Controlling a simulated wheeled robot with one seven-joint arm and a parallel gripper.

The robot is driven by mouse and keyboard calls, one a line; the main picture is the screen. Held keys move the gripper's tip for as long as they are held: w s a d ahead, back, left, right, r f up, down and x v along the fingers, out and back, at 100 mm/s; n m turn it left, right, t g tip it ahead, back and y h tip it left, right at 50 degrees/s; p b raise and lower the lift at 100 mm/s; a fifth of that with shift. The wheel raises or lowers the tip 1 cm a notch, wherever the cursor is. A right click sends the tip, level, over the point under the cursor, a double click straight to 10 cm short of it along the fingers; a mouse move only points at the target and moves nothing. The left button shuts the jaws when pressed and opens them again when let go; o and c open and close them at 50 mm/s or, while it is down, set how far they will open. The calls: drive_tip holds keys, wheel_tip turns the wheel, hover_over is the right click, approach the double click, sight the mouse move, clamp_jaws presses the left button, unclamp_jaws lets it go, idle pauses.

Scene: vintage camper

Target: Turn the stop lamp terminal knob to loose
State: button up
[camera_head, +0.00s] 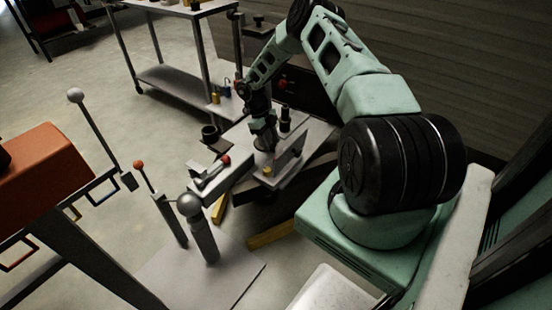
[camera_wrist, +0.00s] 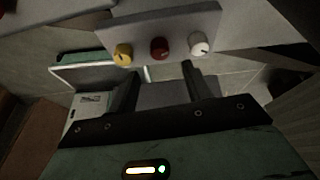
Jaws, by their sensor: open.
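Three round terminal knobs sit in a row on a pale grey upright plate (camera_wrist: 205,22) in the wrist view: a yellow knob (camera_wrist: 123,54), a dark red knob (camera_wrist: 159,48) and a white knob (camera_wrist: 199,44). I see no readable label saying which is the stop lamp one. My gripper (camera_wrist: 160,80) is open and empty, its two dark fingers apart. The right fingertip is just below and left of the white knob; I cannot tell whether they touch. In the head view my gripper (camera_head: 265,143) is over the bench by the plate (camera_head: 287,163), with the yellow knob (camera_head: 267,170) low on it.
A lever with a red ball (camera_head: 225,160) stands left of my gripper. Upright levers with ball tops (camera_head: 190,205) stand nearer. An orange box (camera_head: 38,172) is at the left, and a metal cart (camera_head: 175,75) stands behind. Open floor lies at the far left.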

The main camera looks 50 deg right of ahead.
drive_tip(key=x, duration=0.7)
drive_tip(key=shift+f+b, duration=0.1)
drive_tip(key=shift+b, duration=0.25)
drive_tip(key=c, duration=1)
